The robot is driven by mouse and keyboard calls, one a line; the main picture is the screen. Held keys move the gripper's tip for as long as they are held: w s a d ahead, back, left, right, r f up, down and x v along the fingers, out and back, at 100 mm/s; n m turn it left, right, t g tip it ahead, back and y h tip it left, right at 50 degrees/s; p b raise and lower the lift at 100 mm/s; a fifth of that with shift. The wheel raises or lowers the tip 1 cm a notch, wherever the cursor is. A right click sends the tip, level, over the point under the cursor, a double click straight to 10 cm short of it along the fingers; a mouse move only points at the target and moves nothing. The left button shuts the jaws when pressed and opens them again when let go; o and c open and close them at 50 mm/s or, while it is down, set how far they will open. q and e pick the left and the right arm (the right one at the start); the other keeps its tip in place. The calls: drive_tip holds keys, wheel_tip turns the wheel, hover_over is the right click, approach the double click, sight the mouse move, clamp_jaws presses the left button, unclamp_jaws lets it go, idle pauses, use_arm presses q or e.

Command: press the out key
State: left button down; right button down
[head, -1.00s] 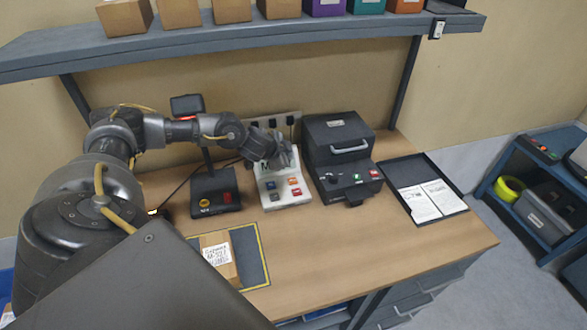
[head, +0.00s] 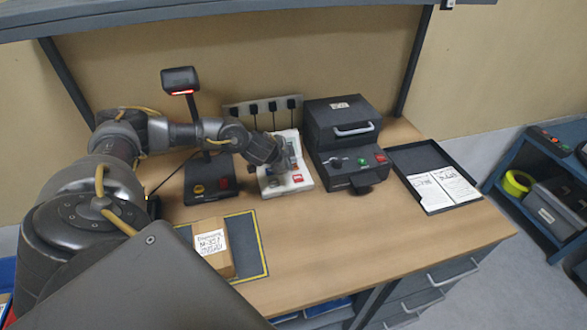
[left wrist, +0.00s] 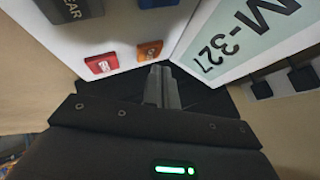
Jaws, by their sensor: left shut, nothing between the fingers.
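A white keypad unit (head: 305,181) with coloured keys stands on the bench. My left gripper (head: 287,163) is over it, shut and empty, hiding some keys. In the left wrist view, the shut fingertips (left wrist: 161,70) are close to an orange key (left wrist: 150,50); I cannot tell whether they touch it. A red key (left wrist: 102,64) lies to its left, and a dark key (left wrist: 68,8) ending in "EAR" is above left. The unit's display (left wrist: 245,35) reads "M-327". The orange and red key labels are too small to read, so I cannot tell which is the out key. My right gripper is out of view.
A dark machine with a handle (head: 341,133) stands close to the right of the keypad. A scanner stand (head: 208,183) with yellow and red buttons is on the left. A labelled carton (head: 213,246) lies on a mat in front. A tray (head: 462,203) holds papers.

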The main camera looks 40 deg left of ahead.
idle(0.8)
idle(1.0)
use_arm(q)
drive_tip(key=shift+f, duration=0.25)
drive_tip(key=shift+f, duration=0.2)
drive_tip(key=shift+f+b, duration=0.3)
drive_tip(key=shift+f, duration=0.05)
idle(0.9)
drive_tip(key=shift+r, duration=0.1)
drive_tip(key=shift+r+p, duration=0.7)
drive_tip(key=shift+p, duration=0.25)
drive_tip(key=shift+r, duration=0.1)
